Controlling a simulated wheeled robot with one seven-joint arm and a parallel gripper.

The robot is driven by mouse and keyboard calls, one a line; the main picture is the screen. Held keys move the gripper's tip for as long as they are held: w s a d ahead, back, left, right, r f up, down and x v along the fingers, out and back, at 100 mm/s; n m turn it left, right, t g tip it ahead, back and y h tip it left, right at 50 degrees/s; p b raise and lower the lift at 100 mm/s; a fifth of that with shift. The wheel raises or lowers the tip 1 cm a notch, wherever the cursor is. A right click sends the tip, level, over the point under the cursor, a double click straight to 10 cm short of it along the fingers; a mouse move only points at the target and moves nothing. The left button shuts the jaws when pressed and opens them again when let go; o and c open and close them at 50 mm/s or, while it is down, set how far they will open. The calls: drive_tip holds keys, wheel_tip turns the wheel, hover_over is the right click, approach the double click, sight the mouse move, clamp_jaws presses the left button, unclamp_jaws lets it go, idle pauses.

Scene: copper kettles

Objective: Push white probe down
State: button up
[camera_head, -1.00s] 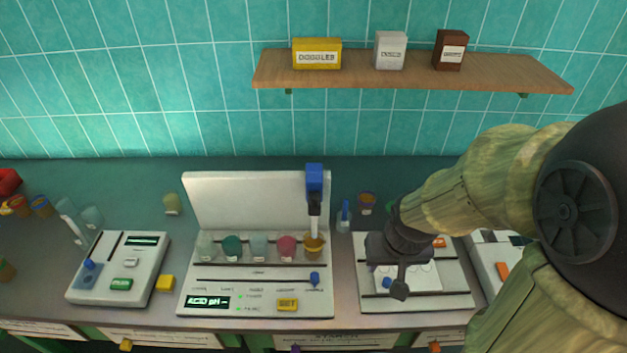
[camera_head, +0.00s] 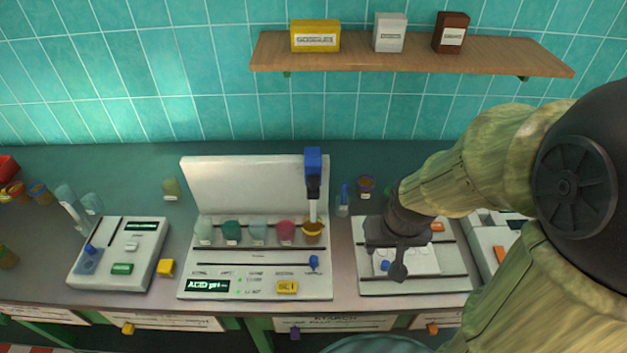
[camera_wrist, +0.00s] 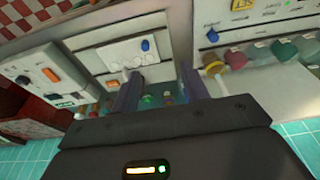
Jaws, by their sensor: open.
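The white probe (camera_head: 313,211) hangs upright below a blue and black holder (camera_head: 313,165) on the middle machine. Its lower end is at the amber cup (camera_head: 312,230), rightmost in a row of several coloured cups. How deep it sits is unclear. My gripper (camera_head: 397,268) is to the right of the probe, above the right-hand machine, and apart from the probe. In the wrist view my gripper (camera_wrist: 157,80) shows two spread fingers with nothing held between them. The amber cup (camera_wrist: 213,66) shows there beside the right finger.
The middle machine (camera_head: 210,265) has a blue slider knob (camera_head: 314,262) and a yellow button (camera_head: 287,287). A small beaker (camera_head: 342,208) and a brown jar (camera_head: 365,186) stand behind, between it and the right machine (camera_head: 445,285). A shelf (camera_head: 400,62) spans the wall above.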

drive_tip(key=shift+c, duration=0.4)
drive_tip(key=w+a+f+m+g+y, duration=0.2)
drive_tip(key=w+f+m+g+y, duration=0.35)
drive_tip(key=m+y, duration=0.5)
drive_tip(key=w+d+r+m+t+y, duration=0.2)
drive_tip(key=w+m+t+y, duration=0.1)
drive_tip(key=w+m, duration=0.1)
drive_tip(key=w+d+r+m+t+y+b, duration=0.1)
drive_tip(key=w+d+r+m+t+y, duration=0.2)
drive_tip(key=w+m+y, duration=0.1)
drive_tip(key=shift+w+m, duration=0.75)
drive_tip(key=shift+w, duration=0.4)
drive_tip(key=shift+f, duration=0.1)
